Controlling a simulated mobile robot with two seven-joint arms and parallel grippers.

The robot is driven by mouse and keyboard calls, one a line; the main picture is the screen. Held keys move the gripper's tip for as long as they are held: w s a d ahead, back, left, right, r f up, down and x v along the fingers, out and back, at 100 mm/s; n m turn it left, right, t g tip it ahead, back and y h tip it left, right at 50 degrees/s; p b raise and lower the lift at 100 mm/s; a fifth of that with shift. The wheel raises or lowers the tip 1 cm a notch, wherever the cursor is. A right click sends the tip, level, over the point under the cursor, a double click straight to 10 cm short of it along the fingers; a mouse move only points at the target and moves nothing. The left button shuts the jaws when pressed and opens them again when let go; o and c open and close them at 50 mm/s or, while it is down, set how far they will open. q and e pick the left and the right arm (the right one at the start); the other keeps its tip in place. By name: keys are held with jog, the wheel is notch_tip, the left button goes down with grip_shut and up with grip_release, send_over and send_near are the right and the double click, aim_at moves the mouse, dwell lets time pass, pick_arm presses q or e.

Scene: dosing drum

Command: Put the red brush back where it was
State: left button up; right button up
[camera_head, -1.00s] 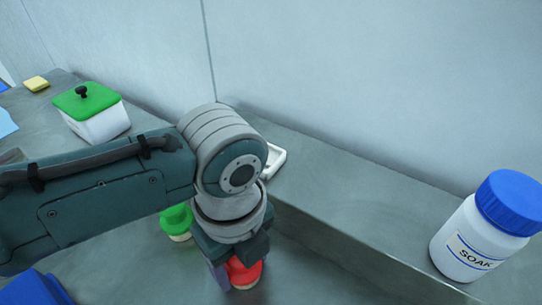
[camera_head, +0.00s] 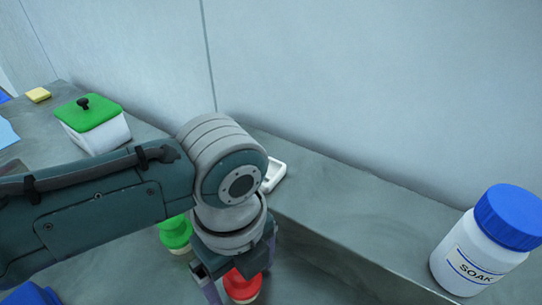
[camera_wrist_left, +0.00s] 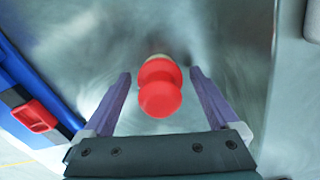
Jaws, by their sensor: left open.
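The red brush (camera_head: 242,286) stands on the grey worktop, partly hidden behind my left gripper in the head view. In the left wrist view the red brush (camera_wrist_left: 160,88) shows its round red handle from above, with a pale base beyond it. My left gripper (camera_wrist_left: 160,78) is open, with one purple finger on each side of the brush and a visible gap on both sides. My right gripper is in neither view.
A green brush (camera_head: 176,233) stands close to the left of my gripper. A white tray (camera_head: 273,176) lies behind my wrist. A white box with a green lid (camera_head: 95,125) is at the back left. A blue-capped SOAK jar (camera_head: 488,240) stands on the ledge at right.

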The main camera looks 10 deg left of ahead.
pick_arm(q)
notch_tip(320, 180, up, 11)
jog(key=shift+r+p, duration=0.2)
jog(key=shift+p, duration=1.05)
jog(key=s+d+n+h, duration=0.2)
jog(key=s+d+n, duration=0.1)
jog(key=s+n, duration=0.15)
jog(key=s+a+r+n+t+y, duration=0.1)
jog(key=s+a+n, duration=0.3)
jog(key=n, duration=0.5)
jog(key=s+a+n+t, duration=0.2)
jog(key=s+a+n, duration=0.1)
jog(key=a+n, duration=0.5)
jog(key=shift+s+a+r+n+t+y, duration=0.2)
jog(key=shift+s+r+n+t+y, duration=0.15)
jog(key=shift+n, duration=0.5)
notch_tip(320, 180, up, 39)
jog(key=p, duration=3.8)
jog(key=shift+f+p, duration=0.2)
jog(key=shift+p, duration=0.15)
